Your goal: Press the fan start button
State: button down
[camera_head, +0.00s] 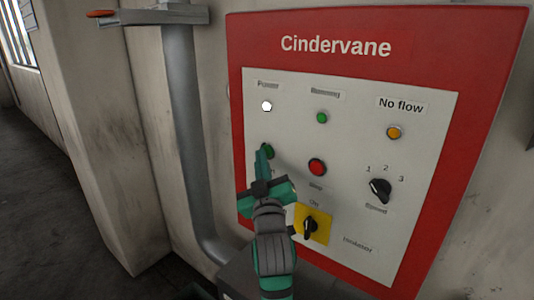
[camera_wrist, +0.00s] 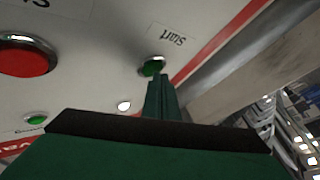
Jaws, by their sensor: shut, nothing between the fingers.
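The green start button (camera_head: 269,150) is on the left of the white panel face, below the white lamp. In the wrist view the start button (camera_wrist: 153,66) sits beside an upside-down "Start" label (camera_wrist: 166,38). My gripper (camera_head: 262,152) is shut, with its fingertips at the button's left edge in the head view. In the wrist view the tips of my gripper (camera_wrist: 157,78) overlap the button's lower edge. I cannot tell whether they touch it. My gripper hides part of the button and most of its label in the head view.
The red-framed Cindervane panel (camera_head: 380,45) also carries a red stop button (camera_head: 317,167), a black speed selector (camera_head: 380,190) and a yellow-backed isolator knob (camera_head: 311,224). The white power lamp (camera_head: 266,106) looks lit. A grey pipe (camera_head: 184,130) stands left of the panel.

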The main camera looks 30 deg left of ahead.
jog(key=shift+w, duration=0.15)
dwell(0.5)
jog(key=shift+s, duration=0.85)
jog(key=shift+s+a, duration=0.1)
jog(key=shift+s, duration=0.05)
jog(key=shift+s+a, duration=0.15)
jog(key=shift+s, duration=2.25)
